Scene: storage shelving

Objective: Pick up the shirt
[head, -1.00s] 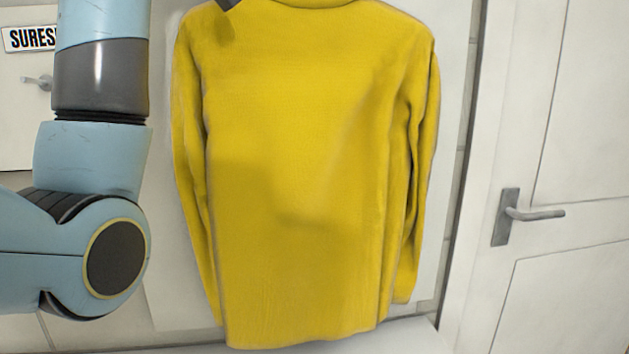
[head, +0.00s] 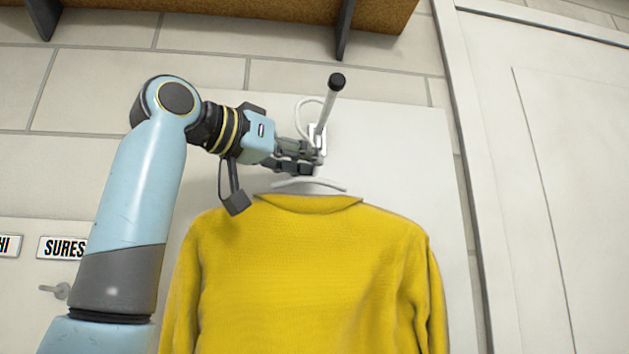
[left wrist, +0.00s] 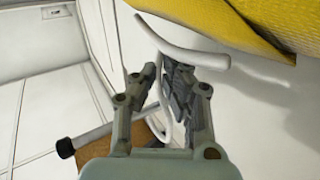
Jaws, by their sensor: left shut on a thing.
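The yellow shirt (head: 310,265) hangs on a white hanger (head: 310,185) in front of a white panel. The hanger's hook loops up by a rod with a black tip. My left gripper (head: 318,158) is at the neck of the hanger, just above the collar, and is shut on the hanger there. In the left wrist view the fingers (left wrist: 168,85) close around the hanger's thin neck, with the hanger's bar (left wrist: 180,50) and the shirt (left wrist: 270,25) just beyond. My right gripper is not in view.
The rod with a black tip (head: 336,82) sticks out from the white panel (head: 400,130) beside the hook. A brown shelf (head: 240,12) with dark brackets is above. A white door (head: 560,180) stands at the right; name plates (head: 63,248) are at the left.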

